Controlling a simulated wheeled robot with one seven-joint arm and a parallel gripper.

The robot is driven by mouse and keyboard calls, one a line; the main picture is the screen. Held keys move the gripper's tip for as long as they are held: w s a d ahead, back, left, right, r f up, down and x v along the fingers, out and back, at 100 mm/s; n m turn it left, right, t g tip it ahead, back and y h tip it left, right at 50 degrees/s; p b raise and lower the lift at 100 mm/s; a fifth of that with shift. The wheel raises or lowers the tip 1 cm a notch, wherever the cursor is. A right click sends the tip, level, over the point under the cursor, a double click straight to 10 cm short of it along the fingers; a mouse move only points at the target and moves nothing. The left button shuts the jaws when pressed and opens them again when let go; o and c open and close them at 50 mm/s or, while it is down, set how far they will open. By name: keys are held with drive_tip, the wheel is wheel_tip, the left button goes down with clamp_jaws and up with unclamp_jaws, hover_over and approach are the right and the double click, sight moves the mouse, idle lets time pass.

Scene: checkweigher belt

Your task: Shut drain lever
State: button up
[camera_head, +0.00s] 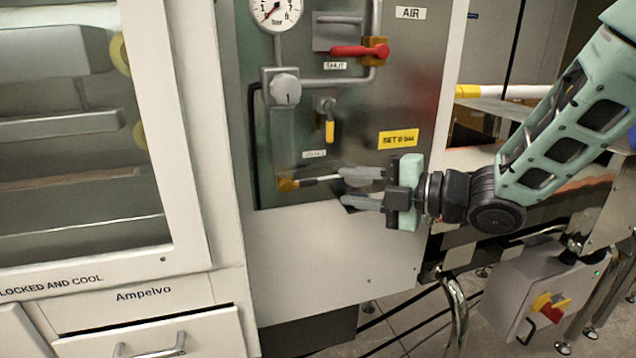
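A brass-bodied lever (318,181) sits low on the green-grey valve panel (230,90), its thin handle pointing right, nearly level. A small label (314,154) above it is too blurred to read for sure. My gripper (343,187) comes in from the right with its fingers apart, one above the other. The handle's right end meets or passes behind the upper fingertip; I cannot tell whether they touch. Nothing shows held between the fingers. A yellow-handled lever (329,130) hangs straight down above that label.
Above are a red lever (352,51) by a "SHUT" label, a grey knob (285,88), piping and a gauge (275,12). A white glass-fronted cabinet (185,130) stands left. A conveyor (477,158) and a grey control box (525,285) are at right.

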sight(313, 184)
drive_tip(key=x, duration=0.7)
drive_tip(key=shift+w+a, duration=0.1)
drive_tip(key=shift+a, duration=0.1)
clamp_jaws()
